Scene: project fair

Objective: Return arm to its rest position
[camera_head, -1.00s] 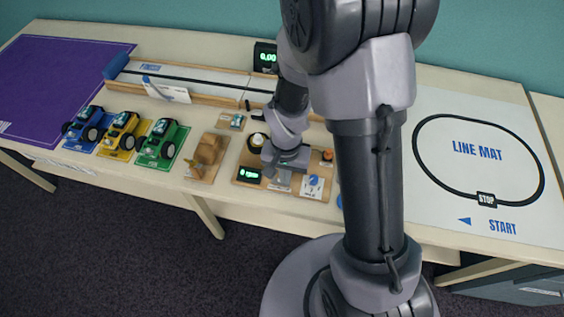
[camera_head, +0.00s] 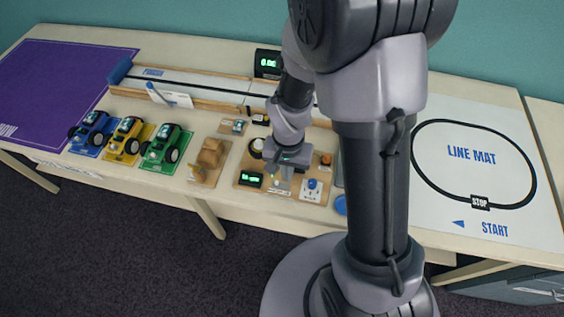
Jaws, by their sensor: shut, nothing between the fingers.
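My gripper (camera_head: 284,172) is at the lower end of my arm, above the wooden board (camera_head: 266,188) with the small green display. It is shut and holds nothing. Its fingers are small in this view, and I cannot tell whether they touch the board. My arm rises from my base at the lower middle and bends over toward the table, with the forearm reaching down to the left.
Blue (camera_head: 92,130), yellow (camera_head: 126,139) and green (camera_head: 166,146) toy cars stand left of the board. A wooden block stand (camera_head: 210,158) lies between. A long track (camera_head: 215,88) runs behind, with a timer (camera_head: 267,63). The line mat (camera_head: 473,133) is at right.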

